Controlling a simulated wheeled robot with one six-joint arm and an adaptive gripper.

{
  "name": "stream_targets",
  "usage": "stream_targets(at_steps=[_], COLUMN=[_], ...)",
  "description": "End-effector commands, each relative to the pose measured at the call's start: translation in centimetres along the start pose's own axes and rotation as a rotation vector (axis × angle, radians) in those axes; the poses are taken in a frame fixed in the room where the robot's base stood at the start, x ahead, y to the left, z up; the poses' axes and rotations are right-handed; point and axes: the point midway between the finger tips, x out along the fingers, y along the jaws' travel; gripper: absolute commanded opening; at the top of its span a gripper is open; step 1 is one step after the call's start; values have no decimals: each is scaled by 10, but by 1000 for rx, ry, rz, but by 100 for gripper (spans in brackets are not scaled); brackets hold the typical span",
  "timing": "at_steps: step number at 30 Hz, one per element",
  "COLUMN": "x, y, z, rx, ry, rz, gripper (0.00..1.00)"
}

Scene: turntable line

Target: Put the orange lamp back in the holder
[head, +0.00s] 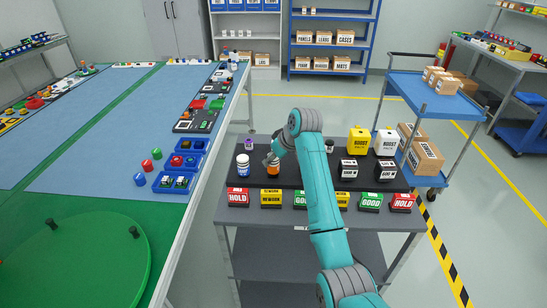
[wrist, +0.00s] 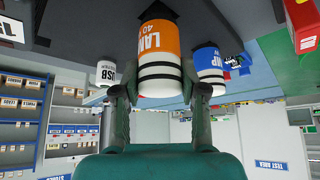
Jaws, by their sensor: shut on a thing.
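The orange lamp (head: 273,169) has an orange label and white and black bands. It is at the left part of the black raised shelf on the cart. My gripper (head: 272,159) is shut on it, with one finger on each side in the wrist view (wrist: 160,80). The lamp (wrist: 158,45) fills the middle of that view, with a dark part at its far end. I cannot tell whether it touches the shelf. I cannot make out the holder; my gripper and the lamp cover the spot behind them.
A blue-labelled lamp (head: 243,167) stands close on the left. A purple-topped item (head: 249,144) and a small USB container (head: 329,146) stand behind. Coloured sign blocks (head: 271,198) line the front.

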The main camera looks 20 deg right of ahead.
Motion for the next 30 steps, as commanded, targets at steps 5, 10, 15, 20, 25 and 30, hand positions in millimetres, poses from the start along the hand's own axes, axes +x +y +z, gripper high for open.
stream_targets(at_steps=[5,10,15,20,25,30], x=[2,5,8,10,10,10], y=[0,0,0,0,0,0], z=[2,3,5,6,6,6], rx=[0,0,0,0,0,0], ry=[0,0,1,1,1,1], rz=[0,0,0,0,0,0], gripper=[2,2,2,2,71,71])
